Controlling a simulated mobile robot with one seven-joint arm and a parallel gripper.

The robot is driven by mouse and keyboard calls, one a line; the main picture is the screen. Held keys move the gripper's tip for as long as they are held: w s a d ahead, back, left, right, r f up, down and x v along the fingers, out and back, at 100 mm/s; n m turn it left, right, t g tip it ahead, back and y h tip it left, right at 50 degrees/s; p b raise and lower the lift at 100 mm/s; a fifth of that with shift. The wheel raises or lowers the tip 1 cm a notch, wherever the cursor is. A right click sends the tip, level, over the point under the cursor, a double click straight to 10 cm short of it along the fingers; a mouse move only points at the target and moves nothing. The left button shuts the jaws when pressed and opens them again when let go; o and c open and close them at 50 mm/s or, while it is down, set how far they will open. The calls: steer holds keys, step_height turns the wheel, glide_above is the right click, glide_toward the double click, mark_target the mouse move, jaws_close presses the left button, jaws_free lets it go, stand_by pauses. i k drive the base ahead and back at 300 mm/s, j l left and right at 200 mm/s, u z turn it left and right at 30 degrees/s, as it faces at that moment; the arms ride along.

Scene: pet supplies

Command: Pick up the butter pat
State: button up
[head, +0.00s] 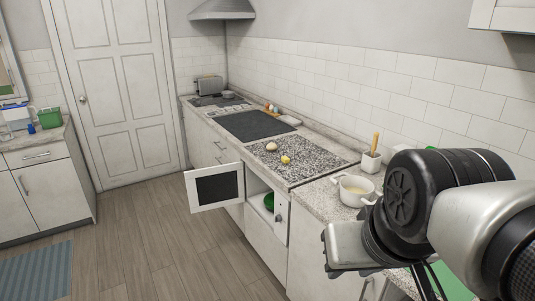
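I cannot pick out the butter pat for certain. A small yellow lump (285,159) lies on the speckled counter (312,161), and it is too small to tell whether it is the butter. A round tan thing (271,147) lies just behind it, to its left. My arm comes in from the right, with its silver end part (345,246) low in front of the counter's near end. No fingertips show clearly, so I cannot see whether my gripper is open or holds anything. The arm is well apart from the yellow lump.
A white pot (355,190) with pale contents and a utensil holder (371,162) stand near the arm. A dark cooktop (246,125) lies farther back.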

mark_target(285, 159)
steer(key=i+z, duration=0.1)
steer(key=z, duration=0.35)
steer(key=j+z, duration=0.15)
steer(key=z, duration=0.3)
steer(key=i+j+z, duration=0.1)
steer(key=z, duration=0.4)
steer(key=i+j+z, duration=0.1)
steer(key=j+z, duration=0.2)
steer(key=j, duration=0.25)
steer(key=j+z, duration=0.35)
steer(key=j, duration=0.2)
steer(key=j+z, duration=0.35)
steer(key=j, duration=1.55)
steer(key=k+j, duration=0.1)
steer(key=j, duration=0.65)
steer(key=j+z, duration=0.1)
steer(key=j, duration=0.6)
steer(key=k+j, duration=0.15)
steer(key=j, duration=0.6)
